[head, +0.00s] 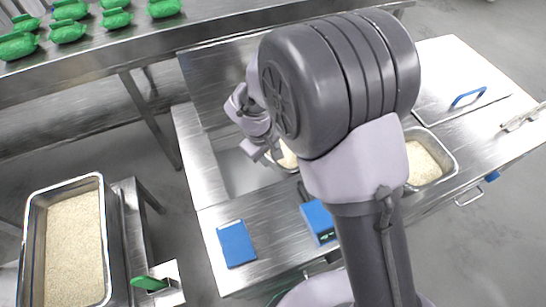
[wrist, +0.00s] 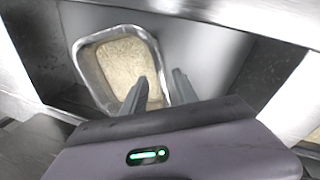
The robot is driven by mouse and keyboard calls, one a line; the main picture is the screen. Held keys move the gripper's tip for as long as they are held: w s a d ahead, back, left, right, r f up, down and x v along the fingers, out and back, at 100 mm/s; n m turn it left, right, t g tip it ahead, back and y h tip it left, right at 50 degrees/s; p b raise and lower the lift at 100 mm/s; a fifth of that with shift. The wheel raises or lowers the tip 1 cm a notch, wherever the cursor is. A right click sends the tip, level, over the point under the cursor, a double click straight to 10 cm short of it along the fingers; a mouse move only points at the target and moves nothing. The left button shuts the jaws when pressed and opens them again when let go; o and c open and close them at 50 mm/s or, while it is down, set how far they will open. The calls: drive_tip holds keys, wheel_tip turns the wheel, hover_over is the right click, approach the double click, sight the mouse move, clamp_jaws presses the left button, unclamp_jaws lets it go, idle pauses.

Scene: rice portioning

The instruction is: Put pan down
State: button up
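A steel pan of rice (wrist: 84,68) sits down in the metal basin in the wrist view. In the head view only a small part of its rice (head: 288,156) shows; my arm hides the rest. My gripper (wrist: 159,78) is at the pan's near right wall. One finger is over the rice inside the rim and the other is outside it. The fingers stand apart with the wall between them, and I see no clear pinch. In the head view my gripper (head: 262,154) is small and partly hidden, above the basin.
The basin (head: 233,170) is set in a steel counter. Another rice pan (head: 447,153) is set in the counter at right. A large rice tray (head: 103,238) stands at lower left. A blue block (head: 236,243) lies on the counter's front. Several green bundles (head: 68,31) line the back table.

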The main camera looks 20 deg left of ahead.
drive_tip(key=s+d+r+m+y+p, duration=0.1)
drive_tip(key=d+r+m, duration=0.2)
drive_tip(key=d+r, duration=0.45)
drive_tip(key=s+d+r+m, duration=0.2)
drive_tip(key=d+r+m, duration=0.25)
drive_tip(key=r, duration=0.65)
drive_tip(key=s+d+r+m+t+y, duration=0.1)
drive_tip(key=s+d+r+m, duration=0.3)
drive_tip(key=s, duration=0.3)
drive_tip(key=s+d+r+m+t+y, duration=0.1)
drive_tip(key=s+d+r+m+t, duration=0.1)
drive_tip(key=s+d+m, duration=0.3)
drive_tip(key=shift+s+d+r, duration=0.9)
drive_tip(key=shift+s+d, duration=0.05)
drive_tip(key=shift+s, duration=0.15)
drive_tip(key=shift+f, duration=0.15)
drive_tip(key=shift+d, duration=0.1)
